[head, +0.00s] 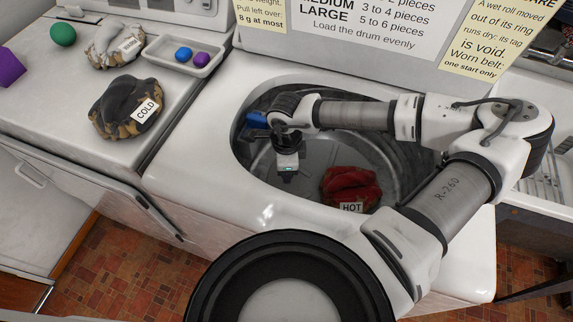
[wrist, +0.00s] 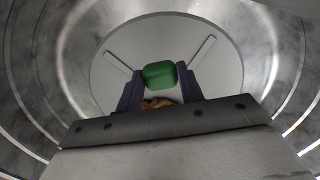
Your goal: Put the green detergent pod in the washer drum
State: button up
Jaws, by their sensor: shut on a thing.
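The green detergent pod (wrist: 159,74) is a rounded green block between the two dark fingers of my gripper (wrist: 160,84) in the wrist view. My gripper (head: 287,176) is shut on it. In the head view the gripper points down inside the mouth of the open washer drum (head: 312,165), left of its middle; the pod cannot be made out there. In the wrist view the round drum floor (wrist: 115,45) lies beyond the pod, with the metal wall around it. The pod's height above the floor is hard to tell.
A red bundle tagged HOT (head: 350,184) lies in the drum, right of my gripper. On the left counter are a dark bundle tagged COLD (head: 118,104), a greyish bundle (head: 106,46), a tray (head: 212,65) with blue and purple pieces, and a green round object (head: 62,34).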

jog(key=shift+f+b, duration=0.35)
jog(key=shift+b, duration=0.15)
jog(key=shift+s+d+f+b, duration=0.15)
jog(key=shift+f+b, duration=0.15)
jog(key=shift+b, duration=0.2)
jog(key=o, duration=0.9)
jog(key=shift+o, duration=0.2)
jog(key=shift+a+r+p, duration=0.2)
jog(key=shift+r+p, duration=0.7)
jog(key=shift+p, duration=0.35)
notch_tip(320, 180, up, 12)
jog(key=b, duration=0.2)
jog(key=shift+f, duration=0.25)
